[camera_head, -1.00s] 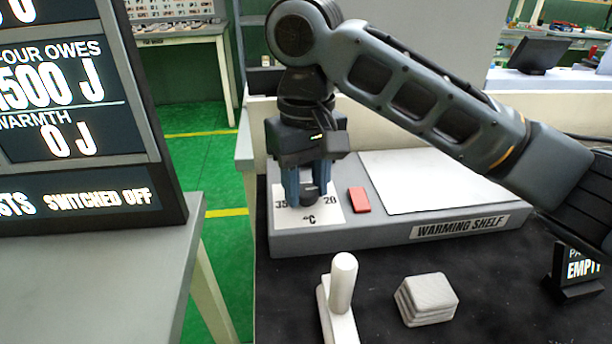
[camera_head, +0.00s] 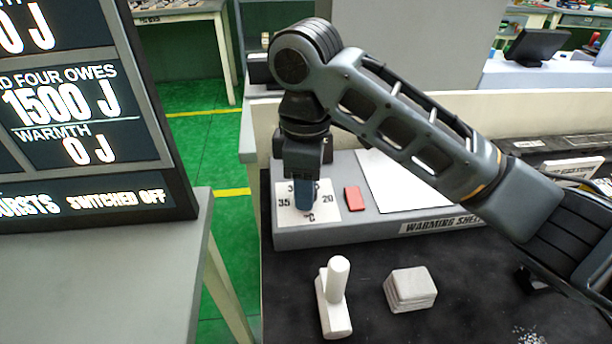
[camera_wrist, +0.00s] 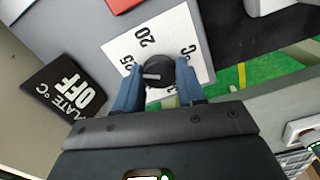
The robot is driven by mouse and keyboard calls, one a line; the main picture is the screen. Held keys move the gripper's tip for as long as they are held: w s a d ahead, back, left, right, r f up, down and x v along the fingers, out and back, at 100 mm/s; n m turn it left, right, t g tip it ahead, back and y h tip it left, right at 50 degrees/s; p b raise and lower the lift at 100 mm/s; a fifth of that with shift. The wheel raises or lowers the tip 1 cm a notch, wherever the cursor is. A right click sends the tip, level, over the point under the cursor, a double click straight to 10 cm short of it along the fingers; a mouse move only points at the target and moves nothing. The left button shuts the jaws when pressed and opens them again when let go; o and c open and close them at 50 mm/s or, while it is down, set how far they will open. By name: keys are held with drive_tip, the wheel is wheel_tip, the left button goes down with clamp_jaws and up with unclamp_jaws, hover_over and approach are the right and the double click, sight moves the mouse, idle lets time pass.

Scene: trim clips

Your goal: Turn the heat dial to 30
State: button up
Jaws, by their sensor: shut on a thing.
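The heat dial is a round black knob (camera_wrist: 162,74) on a white number card (camera_head: 327,211). My gripper (camera_head: 304,205) points down onto it, and its blue fingers are shut on the knob's two sides in the wrist view (camera_wrist: 159,86). A pale mark shows on the knob's top; I cannot tell exactly which number it points to. In the wrist view 20, 25 and °C are readable on the card. In the head view 35, 20 and °C show, and a number behind the fingers is partly hidden. A black sign (camera_wrist: 66,85) reads plate °C OFF.
The card lies on the grey warming shelf (camera_head: 365,233), beside a red block (camera_head: 354,198) and a pale plate (camera_head: 400,183). In front are a white handled piece (camera_head: 335,295) and a stack of white pads (camera_head: 411,289). A display board (camera_head: 85,110) stands left.

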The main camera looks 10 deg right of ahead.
drive_tip(key=n+p, duration=0.1)
drive_tip(key=n, duration=0.4)
drive_tip(key=shift+n, duration=0.3)
drive_tip(key=n, duration=0.5)
drive_tip(key=shift+n, duration=0.4)
drive_tip(key=o, duration=1.1)
drive_tip(key=shift+c, duration=0.2)
drive_tip(key=shift+r, duration=0.1)
wheel_tip(320, 180, up, 7)
drive_tip(key=shift+r+p, duration=0.15)
drive_tip(key=shift+p, duration=0.25)
drive_tip(key=shift+r, duration=0.1)
